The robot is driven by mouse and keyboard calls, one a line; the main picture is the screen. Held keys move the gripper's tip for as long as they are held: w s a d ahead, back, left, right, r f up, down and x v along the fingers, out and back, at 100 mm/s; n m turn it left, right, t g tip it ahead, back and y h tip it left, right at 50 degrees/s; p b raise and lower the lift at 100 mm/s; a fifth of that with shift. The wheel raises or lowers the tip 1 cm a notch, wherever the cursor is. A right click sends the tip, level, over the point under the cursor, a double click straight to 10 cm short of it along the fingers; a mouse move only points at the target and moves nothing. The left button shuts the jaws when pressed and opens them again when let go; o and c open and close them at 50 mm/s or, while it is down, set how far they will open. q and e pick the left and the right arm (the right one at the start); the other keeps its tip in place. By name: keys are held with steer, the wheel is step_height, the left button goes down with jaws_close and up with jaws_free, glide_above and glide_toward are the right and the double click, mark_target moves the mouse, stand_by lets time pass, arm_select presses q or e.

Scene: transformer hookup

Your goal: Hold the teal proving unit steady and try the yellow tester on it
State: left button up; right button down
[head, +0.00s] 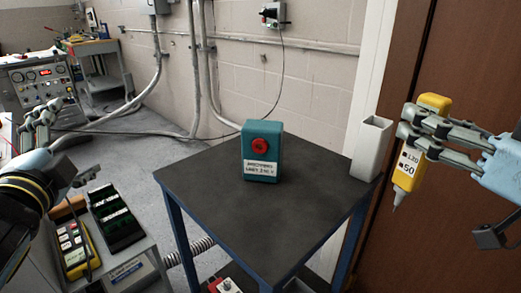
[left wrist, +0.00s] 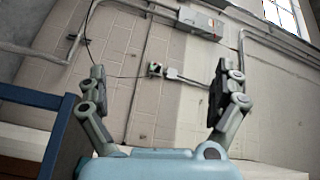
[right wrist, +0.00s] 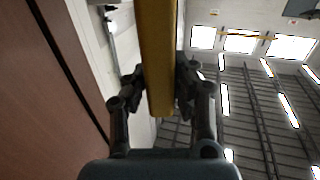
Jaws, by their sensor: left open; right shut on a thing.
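The teal proving unit (head: 262,152) stands upright near the middle of the dark table, with a red round part and a white label on its front. My right gripper (head: 418,136) is shut on the yellow tester (head: 408,172), held upright with its thin tip down, right of the table. The tester also shows between the fingers in the right wrist view (right wrist: 158,60). My left gripper (head: 42,118) is open and empty at the far left, well apart from the proving unit.
A pale upright holder (head: 371,148) stands on the table's (head: 240,215) right corner. A grey cart (head: 135,265) at lower left carries a yellow meter (head: 75,248) and a dark green tray (head: 117,218). A brown door is at right. The tabletop around the proving unit is clear.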

arm_select(q)
steer(key=w+d+r+m+t+h, duration=0.1)
steer(key=w+d+r+m+h, duration=0.2)
steer(key=d+m+h, duration=0.55)
steer(key=w+d+r+m+t+h, duration=0.1)
steer(key=w+d+r+m+h, duration=0.35)
steer(key=m, duration=0.75)
steer(key=m+g+h, duration=0.5)
steer(key=m+g, duration=1)
steer(key=m, duration=0.2)
glide_toward(257, 162)
steer(key=shift+w+f, duration=0.1)
steer(key=shift+w, duration=1.1)
steer(key=shift+s+f+m, duration=0.15)
steer(key=shift+f+m, duration=0.1)
steer(key=shift+f, duration=0.1)
steer(key=shift+d+f, duration=0.3)
steer(key=shift+d, duration=0.15)
arm_select(e)
steer(key=shift+f, duration=0.1)
arm_select(q)
steer(key=b+x, duration=0.3)
steer(key=x, duration=0.6)
arm_select(e)
step_height(257, 162, down, 3)
steer(key=shift+f, duration=0.1)
arm_select(q)
steer(key=c, duration=0.6)
